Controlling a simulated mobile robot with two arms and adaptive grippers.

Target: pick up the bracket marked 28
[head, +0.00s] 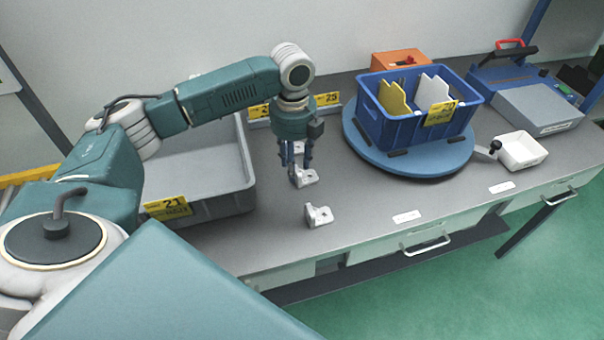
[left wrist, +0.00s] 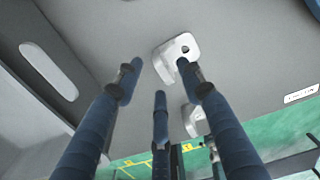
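A pale metal bracket (head: 306,178) stands on the grey bench directly below my left gripper (head: 297,164). A second, similar bracket (head: 319,216) stands nearer the bench's front edge. Something pale shows behind the gripper fingers, partly hidden. I cannot read a 28 on any bracket. In the left wrist view, the fingers of my left gripper (left wrist: 158,80) are spread with nothing between them. One bracket (left wrist: 178,56) with a dark hole lies just beyond the fingertips, and another (left wrist: 192,122) is partly hidden behind a finger. My right gripper is not in view.
A grey bin (head: 205,213) labelled 21 stands left of the brackets. A blue crate (head: 403,130) with yellow and white parts sits on a blue turntable (head: 430,160). A small white tray (head: 522,150) is at the right. Yellow labels, one reading 25, stand behind the gripper.

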